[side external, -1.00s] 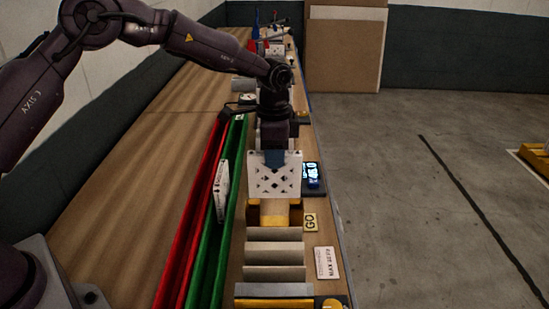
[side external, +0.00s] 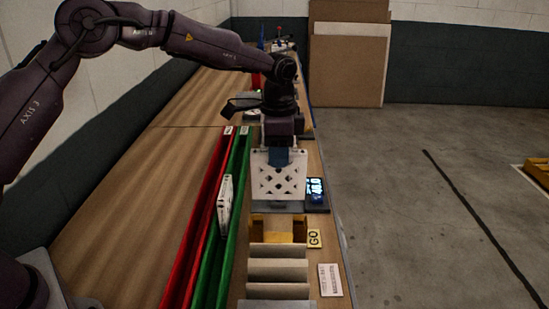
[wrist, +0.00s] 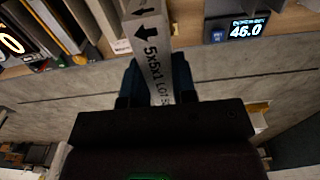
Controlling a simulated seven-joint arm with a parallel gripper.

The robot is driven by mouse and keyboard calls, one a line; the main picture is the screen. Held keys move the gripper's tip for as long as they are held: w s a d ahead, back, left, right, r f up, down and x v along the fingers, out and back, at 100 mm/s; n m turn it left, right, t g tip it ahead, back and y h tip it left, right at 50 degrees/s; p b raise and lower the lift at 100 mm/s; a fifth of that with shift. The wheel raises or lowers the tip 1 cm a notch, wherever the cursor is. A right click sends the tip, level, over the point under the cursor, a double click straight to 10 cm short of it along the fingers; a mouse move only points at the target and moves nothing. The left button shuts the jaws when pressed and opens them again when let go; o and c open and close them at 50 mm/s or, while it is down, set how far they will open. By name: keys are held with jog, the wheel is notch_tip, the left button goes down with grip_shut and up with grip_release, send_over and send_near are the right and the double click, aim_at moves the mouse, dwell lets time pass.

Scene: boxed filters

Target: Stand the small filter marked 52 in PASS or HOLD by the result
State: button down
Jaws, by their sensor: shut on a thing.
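My gripper (side external: 280,160) is shut on the top of a white filter with a lattice face (side external: 279,182), held upright. In the wrist view the held filter's edge (wrist: 155,55) shows an arrow and "5x5x1 LOT 5", the rest cut off by my gripper (wrist: 158,90). I cannot tell whether its lower edge touches the grey plate below. A red channel (side external: 198,225) and a green channel (side external: 235,190) run side by side to the left. Small tags at their far ends are unreadable. The display (side external: 316,188) beside the filter reads 46.0 in the wrist view (wrist: 245,30).
Another white filter (side external: 225,205) stands at the channels. The wooden bench left of the channels (side external: 150,200) is clear.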

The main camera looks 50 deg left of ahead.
jog(key=shift+a+r, duration=0.2)
jog(key=shift+r, duration=0.1)
jog(key=shift+s+a+r, duration=0.35)
jog(key=shift+r, duration=0.25)
jog(key=shift+s+a+r, duration=0.3)
jog(key=shift+a+r, duration=0.05)
jog(key=shift+r, duration=0.25)
jog(key=s+a+f+n, duration=0.1)
jog(key=s+a+n, duration=0.1)
jog(key=s+n, duration=0.4)
jog(key=s+a+f+n, duration=0.15)
jog(key=s+n, duration=0.25)
jog(key=s, duration=0.5)
jog(key=s+f+n, duration=0.2)
jog(key=f+n, duration=0.2)
jog(key=f, duration=0.2)
jog(key=s+f+n, duration=0.2)
jog(key=f+n, duration=0.2)
jog(key=f, duration=0.3)
jog(key=shift+s+a, duration=0.15)
jog(key=shift+s, duration=0.25)
jog(key=shift+f, duration=0.15)
